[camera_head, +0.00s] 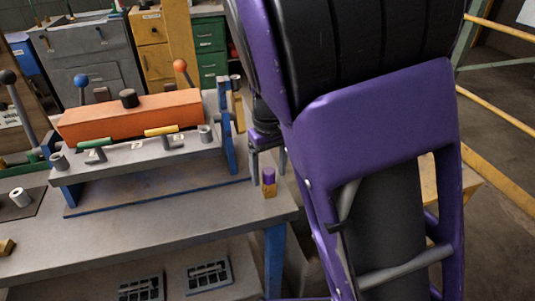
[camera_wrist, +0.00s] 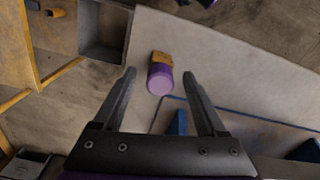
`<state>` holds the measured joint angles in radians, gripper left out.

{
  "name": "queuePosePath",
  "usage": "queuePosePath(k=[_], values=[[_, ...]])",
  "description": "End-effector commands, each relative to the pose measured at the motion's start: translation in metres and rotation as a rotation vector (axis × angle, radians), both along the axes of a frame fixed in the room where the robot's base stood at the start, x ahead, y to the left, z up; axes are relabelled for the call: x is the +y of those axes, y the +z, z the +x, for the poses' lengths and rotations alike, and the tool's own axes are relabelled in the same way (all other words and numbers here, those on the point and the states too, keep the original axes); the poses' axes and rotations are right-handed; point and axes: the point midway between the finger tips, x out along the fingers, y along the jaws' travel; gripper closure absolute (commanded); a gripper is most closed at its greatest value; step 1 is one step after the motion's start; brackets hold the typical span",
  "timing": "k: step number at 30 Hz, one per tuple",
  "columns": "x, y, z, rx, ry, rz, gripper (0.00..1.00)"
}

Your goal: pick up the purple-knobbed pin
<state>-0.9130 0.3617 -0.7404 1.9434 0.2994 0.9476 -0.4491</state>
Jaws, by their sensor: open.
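The purple-knobbed pin (camera_head: 269,181) stands upright at the right end of the grey workbench, with a purple top and a yellow-brown lower part. In the wrist view the pin (camera_wrist: 160,78) shows from above, its round purple knob facing the camera. My gripper (camera_wrist: 160,72) is open, one finger to each side of the pin in that picture, with nothing between the fingers that I can see touching. In the head view my gripper (camera_head: 267,158) is at the bench's right end, just above the pin and partly hidden by my purple arm.
The grey workbench (camera_head: 140,240) carries a fixture with an orange block (camera_head: 130,118), levers and a blue upright (camera_head: 224,115) left of the pin. Yellow rails (camera_head: 500,105) stand at the right.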

Motion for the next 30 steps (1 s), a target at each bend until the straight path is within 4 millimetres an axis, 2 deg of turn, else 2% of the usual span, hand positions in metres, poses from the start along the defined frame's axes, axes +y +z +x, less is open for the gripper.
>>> queuePosePath(k=[7, 19, 30], values=[[0.0001, -0.001, 0.0002, -0.001, 0.0, 0.0, 0.28], [0.0002, -0.0008, 0.0001, 0.0, 0.0, 0.0, 1.0], [0.0003, 0.0029, 0.0003, -0.002, 0.0, 0.001, 1.0]])
